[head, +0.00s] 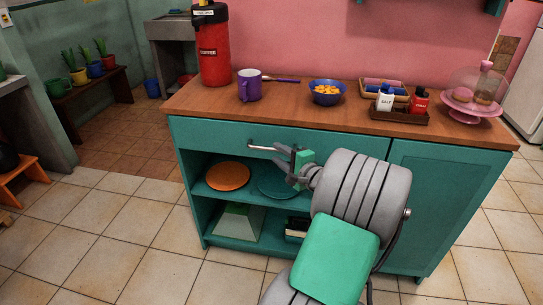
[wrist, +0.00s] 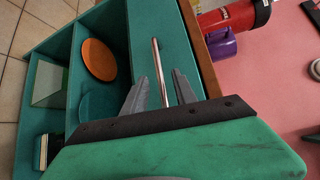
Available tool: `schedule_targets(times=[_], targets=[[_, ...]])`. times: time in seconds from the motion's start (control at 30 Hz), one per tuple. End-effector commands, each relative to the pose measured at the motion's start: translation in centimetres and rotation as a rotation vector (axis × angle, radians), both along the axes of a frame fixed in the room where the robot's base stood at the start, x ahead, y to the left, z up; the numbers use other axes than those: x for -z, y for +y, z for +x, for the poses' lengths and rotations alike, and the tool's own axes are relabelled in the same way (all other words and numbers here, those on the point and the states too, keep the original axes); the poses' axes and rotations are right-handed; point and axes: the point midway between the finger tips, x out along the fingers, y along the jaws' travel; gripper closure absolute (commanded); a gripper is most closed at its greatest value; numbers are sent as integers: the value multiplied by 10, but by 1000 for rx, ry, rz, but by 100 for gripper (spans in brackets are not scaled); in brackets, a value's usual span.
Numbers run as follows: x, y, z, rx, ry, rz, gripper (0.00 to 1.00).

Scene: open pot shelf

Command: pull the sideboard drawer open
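The teal sideboard (head: 400,170) has a drawer (head: 215,135) under its wooden top, and the drawer front looks flush with the body. A metal bar handle (head: 258,147) runs across the drawer front; its right part is hidden behind my gripper (head: 281,153) in the head view. In the wrist view, the handle (wrist: 155,50) passes between the two spread fingers of my gripper (wrist: 160,75). A gap shows on each side of the bar, so the fingers look open around it and not clamped.
Below the drawer, open shelves hold an orange plate (head: 228,176), a teal plate (head: 277,187) and a pale green object (head: 237,222). On top stand a red coffee dispenser (head: 214,50), purple mug (head: 250,87), blue bowl (head: 326,93) and condiment tray (head: 400,113).

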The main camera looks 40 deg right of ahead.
Motion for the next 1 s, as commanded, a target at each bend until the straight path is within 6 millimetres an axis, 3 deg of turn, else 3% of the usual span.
schedule_targets(times=[0.1, 0.23, 0.53, 0.93, 1.0], targets=[[6, -1, 25, -4, 2, -1, 67], [7, -4, 42, -3, 2, -2, 67], [7, -6, 47, 0, 3, -3, 67], [7, -5, 47, 0, 4, -4, 98], [7, -5, 47, 0, 4, -4, 100]])
